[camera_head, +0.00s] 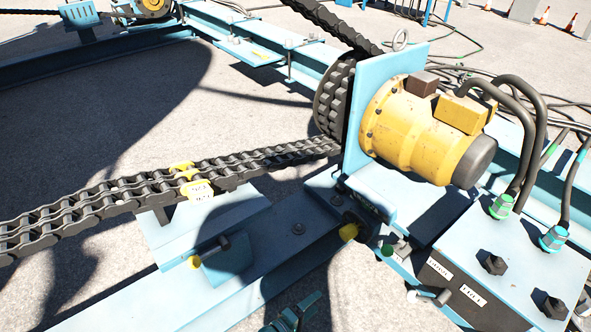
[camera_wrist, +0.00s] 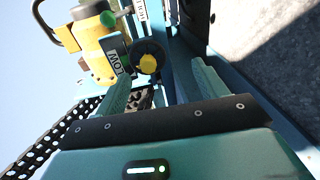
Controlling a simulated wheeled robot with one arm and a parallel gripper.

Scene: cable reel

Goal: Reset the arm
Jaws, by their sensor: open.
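My gripper (camera_wrist: 164,78) shows in the wrist view with its two teal fingers spread apart and nothing held between them. I cannot tell whether a finger touches anything. In the head view a yellow-tipped knob (camera_head: 348,232) sits on the blue frame below the motor. Teal pieces at the bottom edge of the head view look like the tips of my gripper (camera_head: 292,317); the rest of it is out of frame.
A yellow motor (camera_head: 412,130) stands on a blue bracket beside a sprocket (camera_head: 333,98). A heavy chain (camera_head: 120,197) runs left from it. Thick black hoses (camera_head: 525,125) rise at the right. A labelled control box (camera_head: 458,283) is at lower right. Concrete lies open at left.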

